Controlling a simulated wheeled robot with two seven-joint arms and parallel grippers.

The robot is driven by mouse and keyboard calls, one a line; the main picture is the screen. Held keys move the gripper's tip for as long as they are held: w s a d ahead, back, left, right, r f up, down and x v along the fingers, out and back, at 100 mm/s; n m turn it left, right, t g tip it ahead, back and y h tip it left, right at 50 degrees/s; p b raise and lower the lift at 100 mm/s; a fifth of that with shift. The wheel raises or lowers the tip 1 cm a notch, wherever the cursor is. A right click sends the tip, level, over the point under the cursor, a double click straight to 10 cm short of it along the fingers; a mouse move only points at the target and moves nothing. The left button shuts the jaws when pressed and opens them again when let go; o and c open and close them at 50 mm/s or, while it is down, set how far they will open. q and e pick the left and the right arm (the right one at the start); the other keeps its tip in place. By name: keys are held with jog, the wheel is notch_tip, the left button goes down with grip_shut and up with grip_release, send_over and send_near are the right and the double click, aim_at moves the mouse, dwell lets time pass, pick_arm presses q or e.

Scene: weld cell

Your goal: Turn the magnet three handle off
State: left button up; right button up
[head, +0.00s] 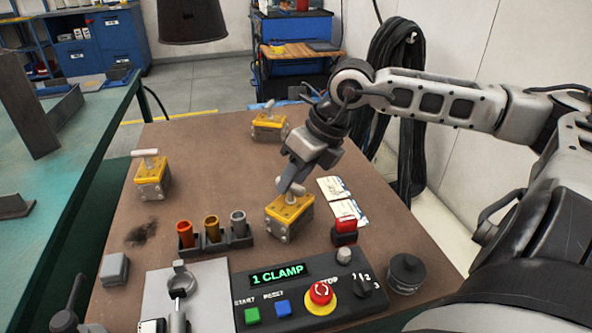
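Three switchable magnets with yellow tops, grey bodies and pale T-shaped handles stand on the brown table. One magnet (152,182) is at the left, one (268,127) is at the back, and one (289,222) is near the middle. I cannot read which of them is magnet three. My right gripper (289,184) reaches down from the right, with its fingers at the handle of the middle magnet. The fingers overlap the handle and partly hide it, so I cannot tell whether they are shut on it. My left gripper is not in view.
A control panel (300,291) reading "1 CLAMP" is at the front, with a red stop button (320,293). A rack (214,240) with three coloured cylinders, a red-topped block (344,229), white cards (341,200) and a black round container (406,273) surround the middle magnet.

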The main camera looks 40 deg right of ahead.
grip_shut()
